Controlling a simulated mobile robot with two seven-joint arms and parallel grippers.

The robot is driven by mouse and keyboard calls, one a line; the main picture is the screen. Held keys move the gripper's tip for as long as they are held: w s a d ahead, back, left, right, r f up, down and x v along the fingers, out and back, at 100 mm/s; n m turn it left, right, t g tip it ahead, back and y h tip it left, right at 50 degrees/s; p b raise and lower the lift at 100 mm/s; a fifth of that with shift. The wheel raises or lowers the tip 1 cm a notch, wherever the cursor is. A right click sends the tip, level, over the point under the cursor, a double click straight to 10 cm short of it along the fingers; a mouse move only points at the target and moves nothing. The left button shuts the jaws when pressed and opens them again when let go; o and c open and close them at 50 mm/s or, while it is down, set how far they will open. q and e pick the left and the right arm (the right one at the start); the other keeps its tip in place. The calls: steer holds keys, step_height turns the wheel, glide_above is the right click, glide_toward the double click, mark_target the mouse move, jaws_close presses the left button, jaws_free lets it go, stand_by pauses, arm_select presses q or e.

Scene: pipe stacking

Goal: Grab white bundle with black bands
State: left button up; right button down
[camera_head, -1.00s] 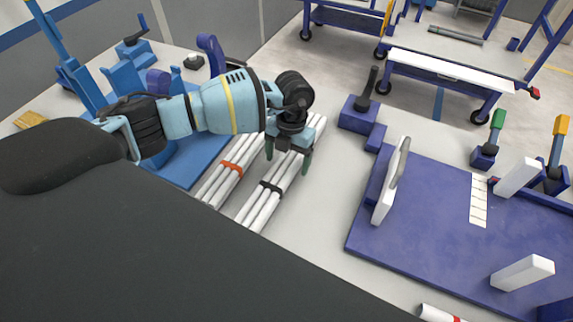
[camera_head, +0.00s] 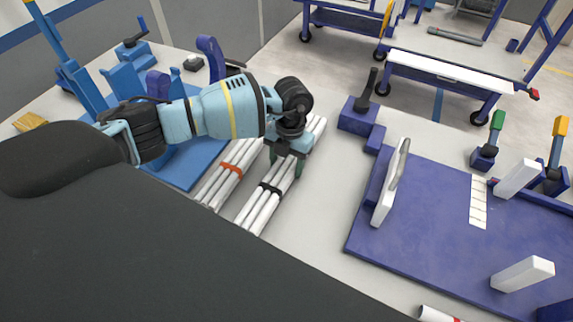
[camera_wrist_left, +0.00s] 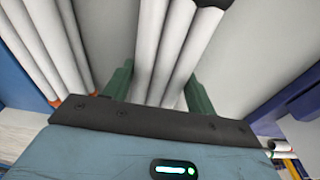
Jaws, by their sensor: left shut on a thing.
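The white bundle with a black band (camera_head: 258,210) is several white pipes lying on the light table. My left gripper (camera_head: 286,163) points down over it, past the black band toward the far end, with a finger on either side. In the left wrist view the white pipes (camera_wrist_left: 172,50) run between the two green fingers (camera_wrist_left: 158,90), which are shut on them. The black band (camera_wrist_left: 217,3) shows at the top edge there. My right gripper is not in view.
A second white bundle with an orange-red band (camera_head: 218,184) lies close on the left. A blue board (camera_head: 205,155) is left of it. A purple-blue fixture board (camera_head: 430,240) with white blocks stands right. Bare table (camera_head: 320,215) lies between.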

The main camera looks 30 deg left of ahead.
mark_target(286, 162)
arm_select(q)
step_height(286, 162, up, 10)
steer(key=shift+r, duration=0.1)
stand_by(0.4)
